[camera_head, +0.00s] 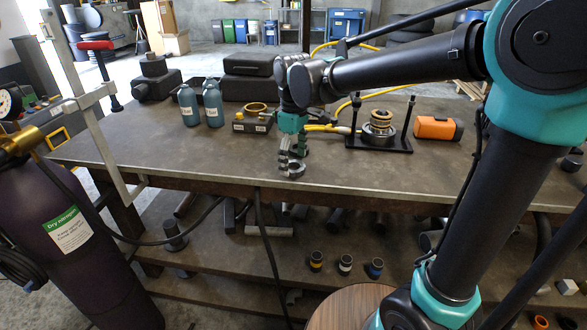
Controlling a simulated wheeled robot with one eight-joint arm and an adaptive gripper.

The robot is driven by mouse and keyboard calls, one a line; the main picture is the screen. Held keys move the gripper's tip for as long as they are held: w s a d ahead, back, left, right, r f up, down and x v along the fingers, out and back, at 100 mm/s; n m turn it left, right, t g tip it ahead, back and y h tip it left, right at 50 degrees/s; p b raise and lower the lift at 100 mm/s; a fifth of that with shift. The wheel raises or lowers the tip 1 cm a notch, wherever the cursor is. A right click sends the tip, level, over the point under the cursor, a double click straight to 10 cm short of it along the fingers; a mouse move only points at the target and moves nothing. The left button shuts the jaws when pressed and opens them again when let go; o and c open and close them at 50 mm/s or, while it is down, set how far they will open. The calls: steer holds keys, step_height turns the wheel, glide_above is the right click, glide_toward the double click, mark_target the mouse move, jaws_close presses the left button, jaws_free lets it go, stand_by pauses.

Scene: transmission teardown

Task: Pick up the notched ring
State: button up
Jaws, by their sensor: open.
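A brass-coloured ring (256,107) lies on top of a small dark labelled block (252,123), left of my gripper and further back. More brass-coloured rings (381,116) sit in a stack on a black two-post stand (404,149) to the right. Notches are too small to make out, so I cannot tell which is the notched ring. My gripper (291,168) points down over the front part of the workbench (210,163), apart from both. It is open and I see nothing between its fingers. My arm reaches in from the right.
Two teal bottles (213,104) and black cases (248,77) stand at the back left. An orange-and-black device (437,128) lies at the right. Yellow hose (330,129) runs behind my gripper. A dark gas cylinder (75,250) stands front left. The bench's front left is clear.

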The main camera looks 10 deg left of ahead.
steer(key=shift+f, duration=0.35)
steer(key=shift+c, duration=0.3)
steer(key=c, duration=1.4)
steer(key=shift+r, duration=0.2)
